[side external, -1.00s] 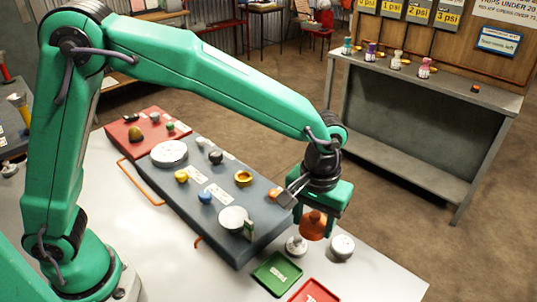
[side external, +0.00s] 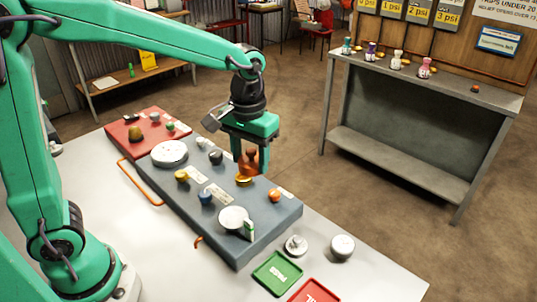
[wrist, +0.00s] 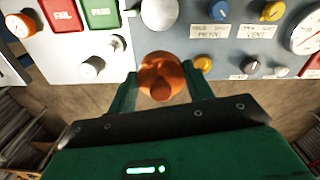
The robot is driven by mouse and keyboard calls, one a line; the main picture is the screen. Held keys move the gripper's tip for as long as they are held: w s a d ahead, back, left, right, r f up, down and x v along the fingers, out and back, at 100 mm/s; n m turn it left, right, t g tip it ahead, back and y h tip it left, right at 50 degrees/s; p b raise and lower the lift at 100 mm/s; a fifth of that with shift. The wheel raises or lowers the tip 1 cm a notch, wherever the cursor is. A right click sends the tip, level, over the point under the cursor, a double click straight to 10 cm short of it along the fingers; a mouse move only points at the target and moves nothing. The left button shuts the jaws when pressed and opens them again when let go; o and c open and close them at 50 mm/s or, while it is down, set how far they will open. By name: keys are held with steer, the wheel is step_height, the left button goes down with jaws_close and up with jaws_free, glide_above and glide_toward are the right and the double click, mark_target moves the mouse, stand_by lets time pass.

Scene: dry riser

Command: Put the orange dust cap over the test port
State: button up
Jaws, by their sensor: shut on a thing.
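The orange dust cap (side external: 249,161) is a rounded cone with a small knob. My gripper (side external: 250,158) is shut on it, one finger on each side, and holds it upright over the far edge of the grey panel. The wrist view shows the cap (wrist: 160,76) between the fingers. A brass ring fitting (side external: 243,181), which looks like the test port, sits on the panel just below the cap in the side view. In the wrist view the brass fitting (wrist: 203,63) shows just right of the cap, partly hidden by a finger.
Green (side external: 277,273) and red (side external: 314,292) trays lie in front, near a silver cylinder (side external: 342,246).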

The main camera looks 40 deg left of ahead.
steer(key=shift+w+a+f, duration=0.95)
steer(key=shift+a+f, duration=0.7)
steer(key=shift+f, duration=0.2)
steer(key=shift+w+a+f, duration=1)
steer(key=shift+a+f, duration=0.7)
steer(key=shift+f, duration=0.1)
steer(key=shift+w+a+f, duration=0.95)
steer(key=shift+a+f, duration=0.7)
steer(key=shift+f, duration=0.2)
steer(key=shift+f, duration=0.65)
steer(key=o, duration=1)
steer(key=shift+c, duration=0.2)
steer(key=shift+r, duration=0.15)
step_height(320, 180, up, 13)
